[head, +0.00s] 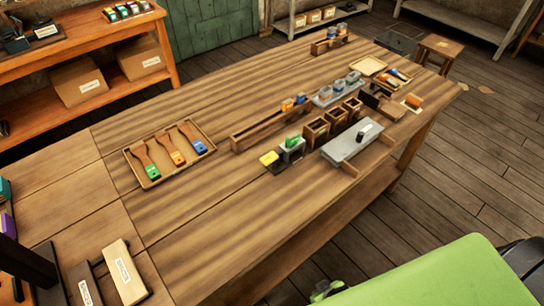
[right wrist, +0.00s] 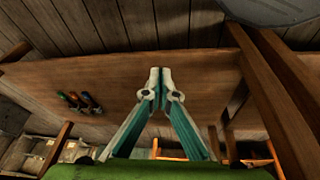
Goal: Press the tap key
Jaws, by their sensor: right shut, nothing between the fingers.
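I cannot tell for sure which thing is the tap key. A grey slab (head: 347,148) near the table's right front edge carries a small white and black piece (head: 364,131). A yellow block (head: 270,159) and a green piece on a grey block (head: 292,147) stand to the left of it. My right gripper (right wrist: 158,78) shows in the right wrist view with its fingertips together and empty. My left gripper is in neither view.
A tray (head: 149,182) with several coloured-tipped wooden tools lies on the table (head: 220,235). Small wooden boxes (head: 316,131) and a long wooden trough (head: 258,131) stand near the slab. Boxes (head: 124,271) lie at the lower left. The front middle of the tabletop is clear.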

